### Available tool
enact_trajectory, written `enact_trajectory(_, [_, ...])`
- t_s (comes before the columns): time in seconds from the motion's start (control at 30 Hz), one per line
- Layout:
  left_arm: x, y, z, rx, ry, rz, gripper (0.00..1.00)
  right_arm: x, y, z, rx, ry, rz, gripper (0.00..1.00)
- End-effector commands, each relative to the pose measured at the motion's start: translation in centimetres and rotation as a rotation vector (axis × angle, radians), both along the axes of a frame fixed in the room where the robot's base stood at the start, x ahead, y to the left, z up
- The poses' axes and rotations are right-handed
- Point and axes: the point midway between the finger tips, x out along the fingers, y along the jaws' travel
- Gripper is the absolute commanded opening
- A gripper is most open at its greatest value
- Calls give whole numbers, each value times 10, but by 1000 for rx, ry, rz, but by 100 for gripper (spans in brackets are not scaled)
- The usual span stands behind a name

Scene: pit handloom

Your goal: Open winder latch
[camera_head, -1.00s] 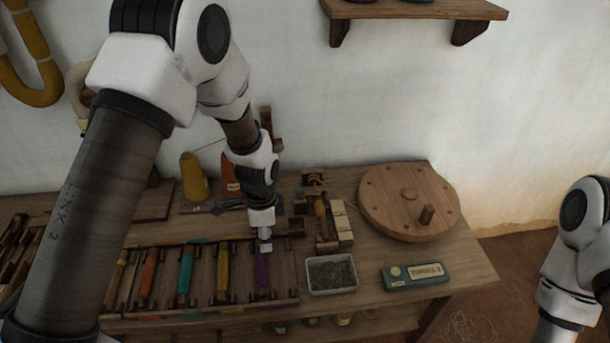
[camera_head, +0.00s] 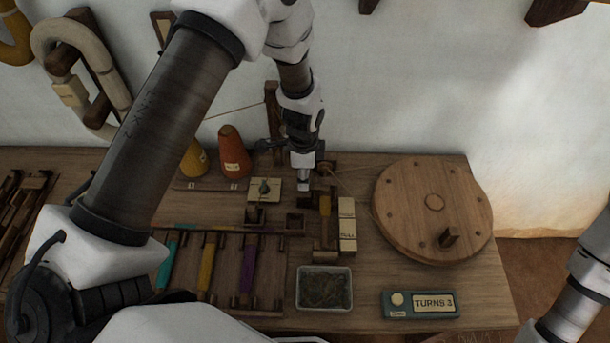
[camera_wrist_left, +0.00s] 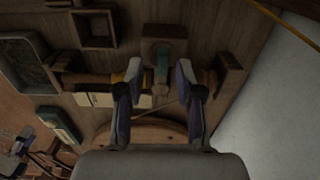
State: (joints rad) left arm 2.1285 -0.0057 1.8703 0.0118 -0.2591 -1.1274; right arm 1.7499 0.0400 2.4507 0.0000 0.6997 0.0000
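The bobbin winder has a large round wooden wheel (camera_head: 422,190) and a small wooden frame holding a yellow bobbin (camera_head: 325,205). My left gripper (camera_head: 304,186) is over the left rear end of that frame, partly hiding it. In the left wrist view its two fingers (camera_wrist_left: 158,72) are apart, with nothing gripped. A small grey-green piece on a wooden block, probably the winder latch (camera_wrist_left: 162,62), shows between the fingertips. I cannot tell whether they touch it. The yellow bobbin (camera_wrist_left: 134,70) shows beside the left finger.
A rack with teal, yellow and purple bobbins (camera_head: 248,265) lies in front. A grey tray (camera_head: 301,303), a pale block (camera_head: 347,225) and a teal counter reading TURNS 3 (camera_head: 420,304) stand near the winder. Orange (camera_head: 233,155) and yellow cones stand behind.

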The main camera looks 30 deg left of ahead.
Motion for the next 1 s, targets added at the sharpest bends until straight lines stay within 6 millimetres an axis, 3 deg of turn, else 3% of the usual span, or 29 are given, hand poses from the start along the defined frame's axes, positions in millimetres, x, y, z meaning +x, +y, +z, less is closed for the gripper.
enact_trajectory(0.13, [0,0,-16,0,0,0,36,0,0,1,0,-1,0,58])
enact_trajectory(0.37, [0,0,-18,0,-1,0,36,0,0,0,0,-1,0,58])
enact_trajectory(0.47, [0,0,-18,0,-1,0,5,0,0,0,0,-1,0,58])
enact_trajectory(0.5, [0,0,-18,0,-1,0,0,0,0,0,0,-1,0,58])
enact_trajectory(1.0, [0,0,-18,-1,1,49,0,0,0,3,0,-1,0,58])
